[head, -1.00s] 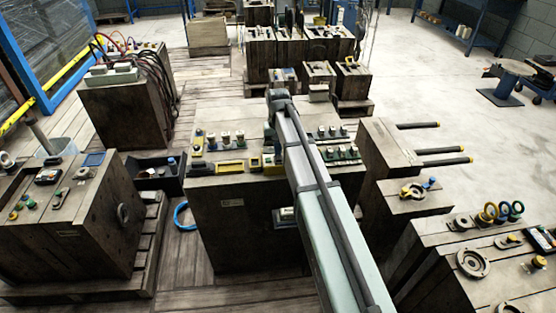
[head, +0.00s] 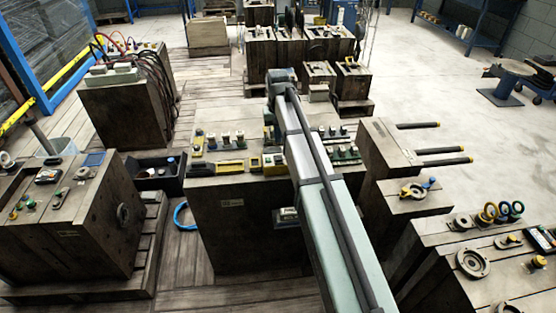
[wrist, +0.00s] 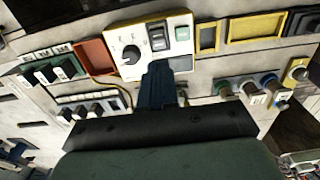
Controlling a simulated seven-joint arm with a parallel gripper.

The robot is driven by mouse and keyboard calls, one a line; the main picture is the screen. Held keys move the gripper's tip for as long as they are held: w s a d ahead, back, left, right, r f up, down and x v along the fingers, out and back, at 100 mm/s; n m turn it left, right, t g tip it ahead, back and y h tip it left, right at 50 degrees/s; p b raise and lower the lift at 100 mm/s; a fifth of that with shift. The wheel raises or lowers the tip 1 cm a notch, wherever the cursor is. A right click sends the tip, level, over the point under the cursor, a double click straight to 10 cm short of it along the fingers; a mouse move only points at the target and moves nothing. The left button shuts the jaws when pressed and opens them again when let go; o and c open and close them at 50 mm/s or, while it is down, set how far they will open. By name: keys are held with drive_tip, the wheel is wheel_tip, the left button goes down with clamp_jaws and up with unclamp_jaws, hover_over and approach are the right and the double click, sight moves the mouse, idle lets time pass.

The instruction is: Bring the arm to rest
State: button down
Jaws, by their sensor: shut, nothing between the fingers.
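My gripper (wrist: 162,88) shows in the wrist view as dark blue fingers, shut together and empty. The fingertips overlap the lower part of a white and yellow control box (wrist: 128,38) with a dial and a dark switch. I cannot tell whether they touch it. In the head view my arm reaches forward over the middle wooden block (head: 235,225), and its links hide the gripper.
Knobs and switches (head: 226,140) line the middle block's top, with a yellow-framed piece (head: 231,168) at its front. A left block (head: 65,225) and a right block (head: 455,260) carry more fittings. Handles with yellow tips (head: 445,151) jut out at right. Pale floor (head: 430,75) lies clear beyond.

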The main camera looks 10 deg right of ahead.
idle(0.4)
drive_tip(key=shift+n+g, duration=0.5)
drive_tip(key=shift+g, duration=0.3)
drive_tip(key=s+f, duration=0.2)
drive_tip(key=f, duration=0.1)
drive_tip(key=s+d+f, duration=0.1)
drive_tip(key=s+f, duration=0.2)
drive_tip(key=s+d+f, duration=0.1)
drive_tip(key=s+f, duration=0.1)
drive_tip(key=f, duration=0.1)
drive_tip(key=shift+s+f, duration=0.2)
drive_tip(key=shift+f, duration=0.05)
drive_tip(key=s+d+f+g, duration=0.1)
drive_tip(key=s+f, duration=0.8)
drive_tip(key=f, duration=0.3)
drive_tip(key=s+d+f+g, duration=0.1)
drive_tip(key=s+f, duration=0.7)
drive_tip(key=f, duration=0.3)
drive_tip(key=s+f+g, duration=0.1)
drive_tip(key=s+f, duration=0.3)
drive_tip(key=s, duration=0.6)
drive_tip(key=s+d+f+g, duration=0.1)
drive_tip(key=s+f, duration=0.4)
drive_tip(key=s, duration=0.4)
drive_tip(key=s+d+f+m+g, duration=0.1)
drive_tip(key=s+f, duration=0.4)
drive_tip(key=s, duration=0.5)
drive_tip(key=shift+s+f, duration=0.25)
drive_tip(key=shift+s, duration=0.05)
drive_tip(key=shift+d, duration=0.1)
